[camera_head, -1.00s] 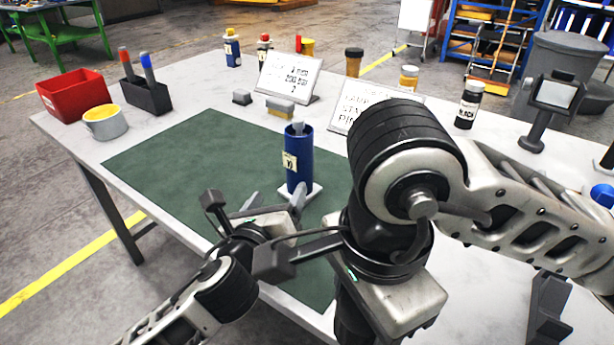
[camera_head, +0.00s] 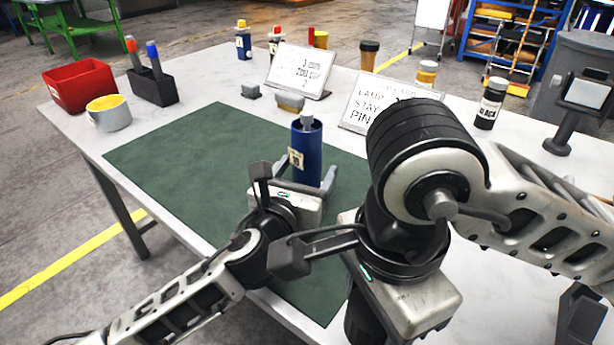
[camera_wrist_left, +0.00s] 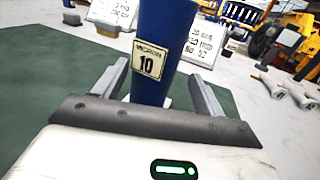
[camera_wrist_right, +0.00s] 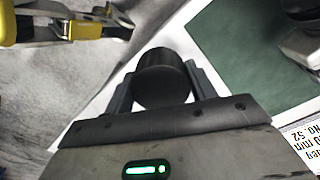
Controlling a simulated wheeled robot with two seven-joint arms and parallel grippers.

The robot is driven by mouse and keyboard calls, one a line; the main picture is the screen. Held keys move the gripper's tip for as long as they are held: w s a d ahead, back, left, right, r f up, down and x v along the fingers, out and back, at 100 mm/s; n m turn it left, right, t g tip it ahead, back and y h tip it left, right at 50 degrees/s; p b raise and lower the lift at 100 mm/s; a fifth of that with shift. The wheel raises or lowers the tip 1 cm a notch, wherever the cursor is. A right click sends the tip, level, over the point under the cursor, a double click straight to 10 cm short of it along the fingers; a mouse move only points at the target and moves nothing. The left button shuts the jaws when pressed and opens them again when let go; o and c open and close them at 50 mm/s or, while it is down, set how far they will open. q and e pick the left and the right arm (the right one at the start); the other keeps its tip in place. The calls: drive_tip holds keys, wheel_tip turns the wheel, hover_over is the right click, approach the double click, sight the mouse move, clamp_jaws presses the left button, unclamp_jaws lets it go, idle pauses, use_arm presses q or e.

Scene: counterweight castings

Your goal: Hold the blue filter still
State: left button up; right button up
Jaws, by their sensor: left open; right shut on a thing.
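The blue filter (camera_head: 306,158), a blue cylinder with a grey top fitting and a pale "MICRON 10" label, stands upright on the green mat (camera_head: 190,170). My left gripper (camera_head: 303,180) is open with a finger on either side of the filter's lower part. The left wrist view shows the filter (camera_wrist_left: 165,45) between the fingers, with a gap on the left; contact on the right is unclear. My right gripper (camera_wrist_right: 162,90) is shut on a black cylinder (camera_wrist_right: 162,82), near the table's front edge. The filter's foot is mostly hidden by my left gripper.
A red bin (camera_head: 82,84), a yellow-topped tin (camera_head: 108,113) and a dark pen holder (camera_head: 153,88) stand at the left. The mat's left half is clear.

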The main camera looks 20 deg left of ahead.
sight(311, 155)
use_arm(q)
drive_tip(key=shift+w+a, duration=0.15)
drive_tip(key=shift+w, duration=1.2)
drive_tip(key=shift+w+a, duration=0.1)
drive_tip(key=shift+w, duration=1.2)
use_arm(e)
drive_tip(key=shift+f, duration=0.1)
use_arm(q)
drive_tip(key=shift+c, duration=0.3)
drive_tip(key=c, duration=1.3)
drive_tip(key=shift+c, duration=0.2)
drive_tip(key=shift+r, duration=0.1)
